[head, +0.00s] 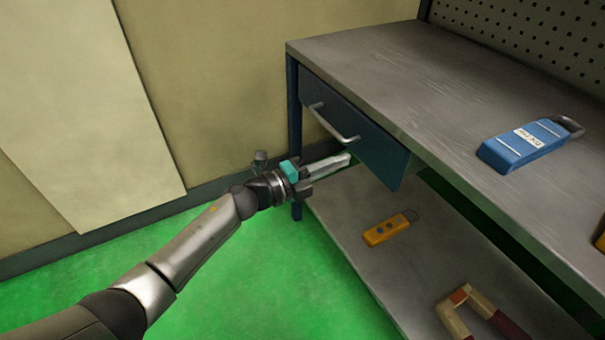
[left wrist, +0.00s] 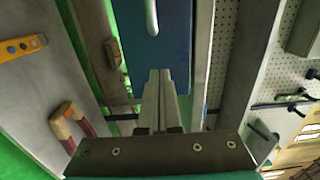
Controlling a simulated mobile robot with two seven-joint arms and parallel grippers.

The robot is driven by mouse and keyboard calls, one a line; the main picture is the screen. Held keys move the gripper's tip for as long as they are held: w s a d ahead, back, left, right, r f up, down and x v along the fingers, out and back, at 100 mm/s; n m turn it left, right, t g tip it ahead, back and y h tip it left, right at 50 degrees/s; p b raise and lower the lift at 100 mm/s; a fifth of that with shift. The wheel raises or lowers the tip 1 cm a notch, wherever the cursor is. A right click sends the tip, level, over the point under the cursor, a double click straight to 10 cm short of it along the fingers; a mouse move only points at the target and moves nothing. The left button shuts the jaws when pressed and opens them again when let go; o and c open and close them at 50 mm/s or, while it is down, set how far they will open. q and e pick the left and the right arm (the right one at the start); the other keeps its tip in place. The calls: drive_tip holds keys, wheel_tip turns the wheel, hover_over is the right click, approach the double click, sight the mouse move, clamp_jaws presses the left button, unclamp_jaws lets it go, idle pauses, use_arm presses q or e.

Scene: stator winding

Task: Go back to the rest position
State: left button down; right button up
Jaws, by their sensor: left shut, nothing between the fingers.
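My left gripper (head: 346,159) is shut and empty. In the head view its fingertips are beside the blue drawer (head: 356,138) of the workbench, below the drawer's metal handle (head: 333,123). In the left wrist view the closed fingers (left wrist: 160,75) point toward the blue drawer front (left wrist: 150,45), and the handle (left wrist: 151,15) shows at the top. I cannot tell whether the fingertips touch the drawer. My right gripper is in neither view.
A blue device (head: 522,144) lies on the grey bench top (head: 400,65). On the lower shelf (head: 375,270) are a yellow device (head: 390,229) and a red-and-tan U-shaped piece (head: 455,318). The green floor (head: 275,280) left of the bench is clear. A pegboard (head: 540,35) stands behind.

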use_arm(q)
drive_tip(key=p+v, duration=0.2)
drive_tip(key=v, duration=0.6)
drive_tip(key=s+a+f+n+t+y+p, duration=0.1)
drive_tip(key=s+a+f+n+y+p, duration=0.15)
drive_tip(key=a+f+n+y, duration=0.6)
drive_tip(key=s+a+f+n+t+y+p, duration=0.15)
drive_tip(key=s+a+f+n+y, duration=0.35)
drive_tip(key=f+n, duration=0.6)
drive_tip(key=s+a+f+n+g+p, duration=0.1)
drive_tip(key=s+f, duration=0.4)
drive_tip(key=s, duration=0.5)
drive_tip(key=s+a+f+n+g+y+p, duration=0.1)
drive_tip(key=s+f+n+g, duration=0.3)
drive_tip(key=s, duration=0.6)
drive_tip(key=s+a+f+n+g+y+p, duration=0.1)
drive_tip(key=s+a+f+n+g, duration=0.1)
drive_tip(key=s+f+g, duration=0.3)
drive_tip(key=s+a+f, duration=0.1)
drive_tip(key=s+f, duration=0.2)
drive_tip(key=s, duration=0.2)
drive_tip(key=shift+a, duration=0.25)
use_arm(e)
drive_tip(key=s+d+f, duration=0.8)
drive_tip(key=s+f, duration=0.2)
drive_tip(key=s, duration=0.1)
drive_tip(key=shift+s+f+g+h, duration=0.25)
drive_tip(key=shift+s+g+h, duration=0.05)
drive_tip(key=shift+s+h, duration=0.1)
